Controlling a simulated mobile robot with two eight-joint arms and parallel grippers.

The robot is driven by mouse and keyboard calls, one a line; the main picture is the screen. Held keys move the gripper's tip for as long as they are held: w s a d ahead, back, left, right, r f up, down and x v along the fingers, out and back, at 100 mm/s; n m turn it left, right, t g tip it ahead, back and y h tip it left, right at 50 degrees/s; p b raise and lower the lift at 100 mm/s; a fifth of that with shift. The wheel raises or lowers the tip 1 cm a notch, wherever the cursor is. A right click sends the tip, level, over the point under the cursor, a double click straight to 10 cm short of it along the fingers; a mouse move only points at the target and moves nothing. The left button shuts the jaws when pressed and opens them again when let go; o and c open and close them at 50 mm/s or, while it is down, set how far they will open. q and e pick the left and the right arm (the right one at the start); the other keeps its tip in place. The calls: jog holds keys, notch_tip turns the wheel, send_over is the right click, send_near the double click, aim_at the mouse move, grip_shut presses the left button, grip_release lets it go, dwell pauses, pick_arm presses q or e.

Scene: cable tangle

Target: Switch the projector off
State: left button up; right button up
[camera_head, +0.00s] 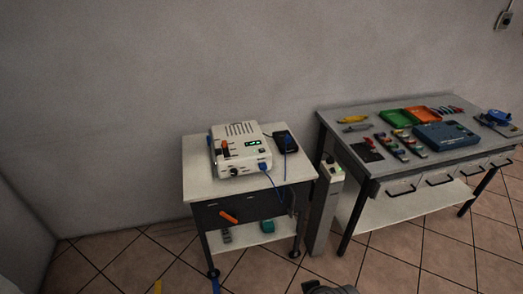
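A white box-shaped device (240,149) stands on top of a small cart at the left; it may be the projector, but I cannot tell for sure. Neither gripper shows clearly. A dark grey part at the bottom edge, right of centre, seems to be mine, with no fingers visible.
A black device (285,142) lies beside the white one on the cart (202,187). A grey pedestal (325,207) stands between cart and workbench (345,122). The bench holds green and orange trays, a blue case (446,135) and small parts. The tiled floor in front is mostly clear.

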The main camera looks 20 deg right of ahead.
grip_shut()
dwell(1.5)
